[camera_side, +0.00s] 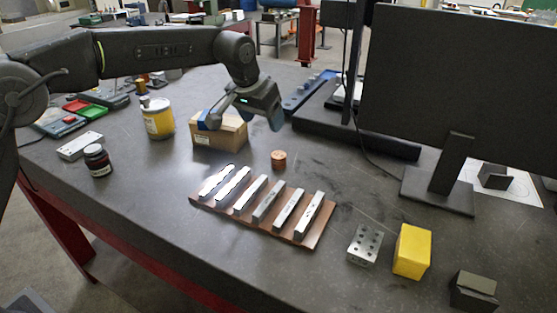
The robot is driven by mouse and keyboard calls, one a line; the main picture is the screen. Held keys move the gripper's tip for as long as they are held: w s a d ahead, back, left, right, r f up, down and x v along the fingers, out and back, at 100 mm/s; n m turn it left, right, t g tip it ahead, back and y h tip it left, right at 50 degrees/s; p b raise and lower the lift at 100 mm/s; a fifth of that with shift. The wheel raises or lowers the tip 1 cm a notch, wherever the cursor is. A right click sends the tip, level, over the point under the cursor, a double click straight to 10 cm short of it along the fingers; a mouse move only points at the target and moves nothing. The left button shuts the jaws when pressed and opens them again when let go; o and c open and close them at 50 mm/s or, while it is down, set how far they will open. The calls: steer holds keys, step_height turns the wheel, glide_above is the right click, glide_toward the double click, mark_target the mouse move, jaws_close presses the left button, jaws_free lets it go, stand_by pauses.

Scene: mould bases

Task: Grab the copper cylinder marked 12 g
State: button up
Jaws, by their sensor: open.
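A small copper cylinder (279,160) stands upright on the dark bench, behind the wooden board. Any marking on it is too small to read. My gripper (243,122) is open and empty, above and to the left of the cylinder in the picture. The gripper is apart from the cylinder, which shows fully.
A brown board (262,225) with several metal bars lies in front of the cylinder. A yellow can (158,118) and dark jar (97,160) stand left. A monitor stand (438,192), drilled metal block (365,246) and yellow block (412,251) stand right. Bare bench lies right of the cylinder.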

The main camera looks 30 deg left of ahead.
glide_toward(279, 155)
steer(key=x, duration=0.3)
steer(key=a+x, duration=0.1)
steer(key=x, duration=0.1)
steer(key=shift+w, duration=0.2)
steer(key=shift+s+d+x, duration=0.1)
steer(key=shift+d+x, duration=0.1)
steer(key=shift+x, duration=1.1)
steer(key=shift+s+d+x, duration=0.1)
steer(key=shift+d+x, duration=0.1)
steer(key=shift+x, duration=1.15)
steer(key=c, duration=1.2)
